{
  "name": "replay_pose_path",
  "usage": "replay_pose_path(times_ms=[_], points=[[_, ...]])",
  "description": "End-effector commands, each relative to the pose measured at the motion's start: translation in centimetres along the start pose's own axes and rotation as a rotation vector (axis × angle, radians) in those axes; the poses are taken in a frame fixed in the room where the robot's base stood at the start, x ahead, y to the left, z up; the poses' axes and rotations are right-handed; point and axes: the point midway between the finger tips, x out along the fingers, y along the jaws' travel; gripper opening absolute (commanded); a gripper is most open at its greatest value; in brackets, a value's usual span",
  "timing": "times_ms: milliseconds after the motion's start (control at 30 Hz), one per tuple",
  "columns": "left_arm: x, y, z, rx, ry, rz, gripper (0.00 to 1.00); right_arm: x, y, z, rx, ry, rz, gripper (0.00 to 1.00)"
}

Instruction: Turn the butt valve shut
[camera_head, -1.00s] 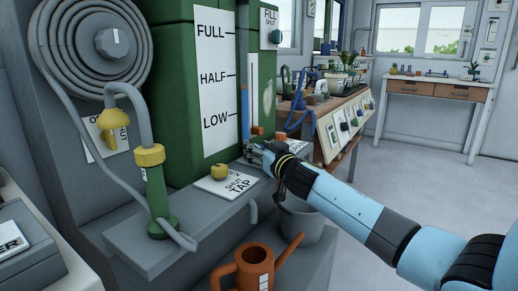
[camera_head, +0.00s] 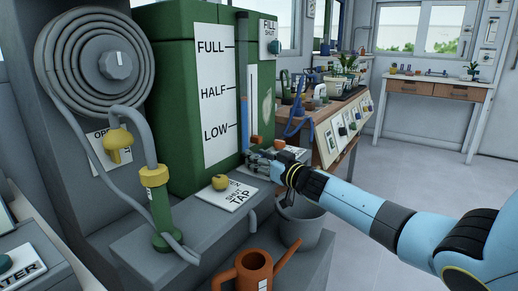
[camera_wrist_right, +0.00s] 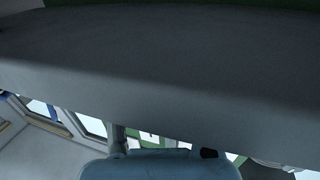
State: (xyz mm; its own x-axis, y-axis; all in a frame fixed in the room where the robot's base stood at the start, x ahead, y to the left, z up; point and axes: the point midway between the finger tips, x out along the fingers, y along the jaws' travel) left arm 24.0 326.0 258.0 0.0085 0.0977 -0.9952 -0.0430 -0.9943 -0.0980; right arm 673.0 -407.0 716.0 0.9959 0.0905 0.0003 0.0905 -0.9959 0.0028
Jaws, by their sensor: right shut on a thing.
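The green water butt (camera_head: 175,110) stands at the left in the head view, with a white FULL, HALF, LOW scale on its front. My right gripper (camera_head: 262,160) is at the low right foot of the butt and is shut on a part there, which I take to be the butt valve. Its fingers hide most of that part. A small orange piece (camera_head: 255,141) shows just above the fingers. The right wrist view shows mostly a blurred grey surface and not the fingertips. My left gripper is not in view.
A yellow knob (camera_head: 220,182) sits on the tap plate, left of my gripper. A grey bucket (camera_head: 302,226) and an orange watering can (camera_head: 254,270) stand below. A potting bench (camera_head: 340,125) stands behind. Open floor lies right.

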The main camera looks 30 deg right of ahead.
Motion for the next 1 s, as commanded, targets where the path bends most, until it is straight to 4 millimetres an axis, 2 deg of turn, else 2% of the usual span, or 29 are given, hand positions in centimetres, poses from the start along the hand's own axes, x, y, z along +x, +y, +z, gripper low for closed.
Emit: replay_pose_path(times_ms=[33,200,500,1000], points=[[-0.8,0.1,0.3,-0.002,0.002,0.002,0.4,0.1,0.2,-0.8,-0.001,0.002,-0.021,0.03],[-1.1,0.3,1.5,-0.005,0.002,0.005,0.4,0.1,0.3,-0.6,-0.002,0.006,-0.122,0.03],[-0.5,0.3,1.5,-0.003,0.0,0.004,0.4,0.1,0.5,-0.1,-0.001,0.005,-0.27,0.03],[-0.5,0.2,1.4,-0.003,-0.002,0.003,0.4,0.0,0.4,-0.2,0.001,0.002,-0.317,0.03]])
